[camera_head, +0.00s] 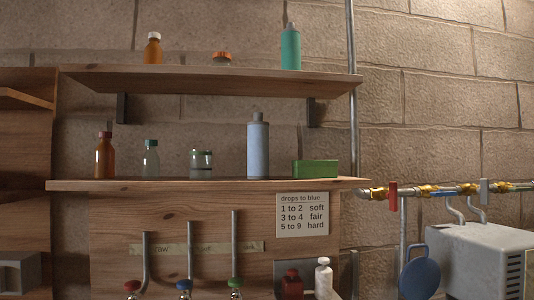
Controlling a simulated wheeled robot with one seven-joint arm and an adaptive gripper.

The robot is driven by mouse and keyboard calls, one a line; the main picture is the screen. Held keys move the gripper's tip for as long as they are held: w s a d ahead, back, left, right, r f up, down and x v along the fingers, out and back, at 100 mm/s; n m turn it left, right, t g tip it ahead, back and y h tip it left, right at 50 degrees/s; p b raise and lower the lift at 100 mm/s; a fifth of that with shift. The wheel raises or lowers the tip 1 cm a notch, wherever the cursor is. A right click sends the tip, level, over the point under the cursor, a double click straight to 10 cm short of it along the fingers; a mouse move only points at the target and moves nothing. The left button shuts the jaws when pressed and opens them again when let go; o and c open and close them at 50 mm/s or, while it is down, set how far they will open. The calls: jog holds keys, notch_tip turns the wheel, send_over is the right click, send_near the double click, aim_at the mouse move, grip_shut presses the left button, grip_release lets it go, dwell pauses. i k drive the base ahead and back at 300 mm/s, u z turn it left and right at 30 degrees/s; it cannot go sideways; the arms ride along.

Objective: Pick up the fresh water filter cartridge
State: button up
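Two cylinders with narrower necks look like cartridges. A pale blue one (258,150) stands upright on the lower shelf (220,185), right of its middle. A teal one (290,48) stands upright near the right end of the upper shelf (210,79). No label is readable on either, so I cannot tell which is the fresh water filter cartridge. My gripper is not in view.
Beside the pale blue cylinder are a lidded jar (201,163) and a green box (316,169). Bottles stand farther left and above. A vertical pipe (352,100) runs by the shelf ends. Brass-fitted piping (430,190) and a grey machine (485,260) are at right.

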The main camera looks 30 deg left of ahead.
aim_at(258, 130)
jog(key=z, duration=1.6)
jog(key=k, duration=1.45)
jog(key=u, duration=1.75)
